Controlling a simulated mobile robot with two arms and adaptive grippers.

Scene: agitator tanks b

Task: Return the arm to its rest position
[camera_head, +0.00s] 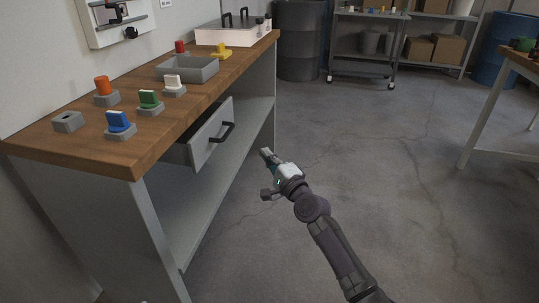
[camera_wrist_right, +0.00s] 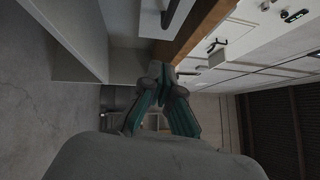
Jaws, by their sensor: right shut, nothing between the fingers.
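My right arm reaches in from the bottom right of the head view. Its gripper (camera_head: 268,157) is in free air to the right of the workbench's open drawer (camera_head: 210,137), apart from it. In the right wrist view the two teal-padded fingers (camera_wrist_right: 161,78) meet at their tips, with nothing held. My left gripper is in neither view.
The wooden workbench (camera_head: 150,140) stands on the left. On it are a blue switch (camera_head: 119,122), a green one (camera_head: 149,100), a grey tray (camera_head: 188,76) and other small parts. Open floor (camera_head: 380,150) lies to the right; another table (camera_head: 490,115) stands at the far right.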

